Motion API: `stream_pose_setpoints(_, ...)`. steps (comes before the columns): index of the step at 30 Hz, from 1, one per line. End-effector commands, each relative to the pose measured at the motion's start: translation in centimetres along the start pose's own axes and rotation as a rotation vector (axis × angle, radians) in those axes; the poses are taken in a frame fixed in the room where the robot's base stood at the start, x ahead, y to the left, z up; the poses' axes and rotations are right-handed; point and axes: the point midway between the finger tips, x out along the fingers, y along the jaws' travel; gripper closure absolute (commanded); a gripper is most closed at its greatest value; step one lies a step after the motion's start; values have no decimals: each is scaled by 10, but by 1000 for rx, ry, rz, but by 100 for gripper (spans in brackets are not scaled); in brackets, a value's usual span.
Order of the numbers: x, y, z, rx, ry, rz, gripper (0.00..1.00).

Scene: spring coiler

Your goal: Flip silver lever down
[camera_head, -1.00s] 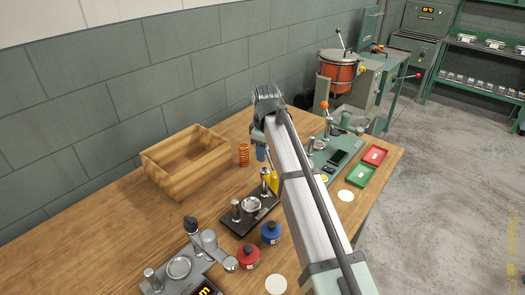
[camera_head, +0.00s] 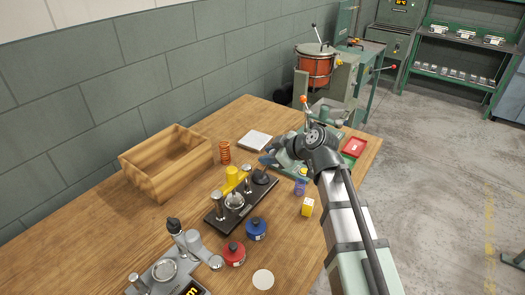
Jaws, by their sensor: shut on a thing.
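A grey coiler (camera_head: 165,270) stands at the front left. A silver lever arm (camera_head: 194,243) with a dark knob slants up to the left beside it. Farther back, a thin silver lever with an orange knob (camera_head: 304,99) stands upright by a green-based device (camera_head: 290,167). I cannot tell which of these is the task's lever. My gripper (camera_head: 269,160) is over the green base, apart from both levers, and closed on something. My wrist hides most of the fingers, and I cannot make out what they hold.
A black coiler (camera_head: 213,221) with a yellow part stands mid-table. A wooden box (camera_head: 165,160) and orange spring (camera_head: 224,152) are behind it.

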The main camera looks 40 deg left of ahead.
Motion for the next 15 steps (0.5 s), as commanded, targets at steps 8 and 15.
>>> stream_pose_setpoints(8, -8, -3, 12, 1, 26, 7, 100)
stream_pose_setpoints(15, -10, -4, 16, 1, 24, 6, 100)
